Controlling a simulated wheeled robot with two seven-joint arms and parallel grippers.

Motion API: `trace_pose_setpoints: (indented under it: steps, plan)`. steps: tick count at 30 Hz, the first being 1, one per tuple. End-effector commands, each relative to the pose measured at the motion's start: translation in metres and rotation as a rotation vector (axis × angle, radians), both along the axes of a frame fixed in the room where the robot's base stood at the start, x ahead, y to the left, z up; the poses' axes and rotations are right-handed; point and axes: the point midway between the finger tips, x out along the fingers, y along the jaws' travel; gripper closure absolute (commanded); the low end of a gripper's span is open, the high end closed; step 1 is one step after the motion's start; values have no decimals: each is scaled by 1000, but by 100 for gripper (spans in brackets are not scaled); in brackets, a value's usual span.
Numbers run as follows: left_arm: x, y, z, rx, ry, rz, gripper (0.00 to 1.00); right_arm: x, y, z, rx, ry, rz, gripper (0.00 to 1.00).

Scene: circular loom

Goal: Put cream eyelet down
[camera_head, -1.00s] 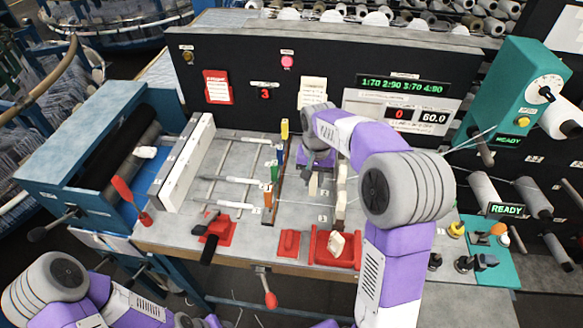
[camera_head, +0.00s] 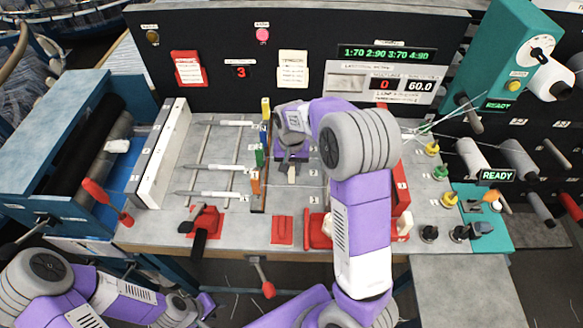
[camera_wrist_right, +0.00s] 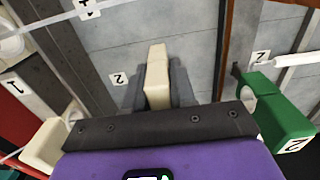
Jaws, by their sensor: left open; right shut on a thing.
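The cream eyelet (camera_wrist_right: 157,78) is a small pale block between the fingers of my right gripper (camera_wrist_right: 155,88) in the right wrist view. The gripper is shut on it, over the grey bed plate near a label "2". In the head view my right gripper (camera_head: 291,164) points down just right of the row of coloured blocks, with the eyelet's pale end (camera_head: 291,175) below it. Whether the eyelet touches the plate is unclear. My left gripper (camera_head: 206,304) is low at the left, away from the table, and open; its fingers are hard to make out.
A green block (camera_wrist_right: 275,108) marked "2" stands close right of the held eyelet in the wrist view. Another cream piece (camera_wrist_right: 45,145) is at lower left. A red holder (camera_head: 403,190) is partly behind my right arm. Yellow-topped pegs (camera_head: 440,172) stand at right.

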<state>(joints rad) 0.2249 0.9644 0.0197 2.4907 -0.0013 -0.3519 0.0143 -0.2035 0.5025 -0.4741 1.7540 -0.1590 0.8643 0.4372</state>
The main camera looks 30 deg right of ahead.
Motion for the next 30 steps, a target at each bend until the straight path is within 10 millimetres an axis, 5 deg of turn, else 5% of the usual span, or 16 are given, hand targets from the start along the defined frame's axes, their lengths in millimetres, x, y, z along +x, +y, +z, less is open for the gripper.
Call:
trace_pose_setpoints:
  steps: [11,12,16,25,30]
  plan:
    - [0,0,-2,0,0,0,57,0,0,-4,1,-1,-1,100]
    - [0,0,-2,0,0,0,57,0,0,-3,0,-1,-1,69]
    - [0,0,-1,0,0,0,57,0,0,-3,0,-1,-1,49]
    - [0,0,0,0,0,0,57,0,0,-1,0,-1,-1,49]
    - [0,0,4,0,0,0,57,1,0,19,1,-5,-1,49]
